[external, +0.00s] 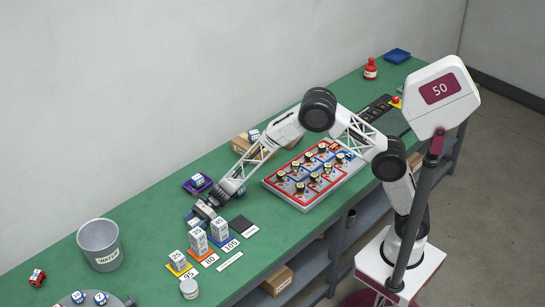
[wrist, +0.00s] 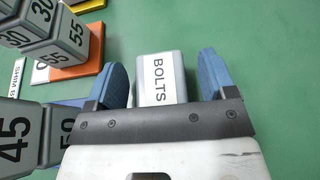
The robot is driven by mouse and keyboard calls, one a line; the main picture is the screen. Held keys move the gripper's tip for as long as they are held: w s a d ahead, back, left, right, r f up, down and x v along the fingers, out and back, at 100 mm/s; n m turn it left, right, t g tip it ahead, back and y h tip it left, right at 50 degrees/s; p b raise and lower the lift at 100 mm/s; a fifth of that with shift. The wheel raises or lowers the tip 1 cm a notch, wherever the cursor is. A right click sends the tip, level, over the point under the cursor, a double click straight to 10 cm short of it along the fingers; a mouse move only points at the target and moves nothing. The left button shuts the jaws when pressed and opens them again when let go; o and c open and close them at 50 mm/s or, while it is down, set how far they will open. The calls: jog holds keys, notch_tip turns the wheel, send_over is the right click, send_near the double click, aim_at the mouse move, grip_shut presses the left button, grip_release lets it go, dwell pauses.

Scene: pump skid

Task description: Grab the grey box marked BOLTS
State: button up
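The grey box marked BOLTS (wrist: 160,82), with a white label on top, shows in the wrist view on the green bench. My gripper (wrist: 164,68) is open, with one blue finger to the left of the box and one to the right. A gap shows between each finger and the box. The box's near end is hidden behind the gripper body. In the external view my gripper (external: 201,210) is low over the bench, just behind the numbered grey blocks. I cannot clearly make out the BOLTS box there.
Stacked numbered grey blocks (wrist: 62,40) on an orange plate and a block marked 45 (wrist: 20,140) stand close on the left in the wrist view. A grey bucket (external: 100,245), a purple tray (external: 197,184) and a red-edged fixture (external: 300,201) are nearby. Bench right of the box is clear.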

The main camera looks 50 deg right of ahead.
aim_at(194, 221)
jog(key=c, duration=1)
jog(key=shift+r, duration=0.1)
jog(key=shift+r, duration=4.95)
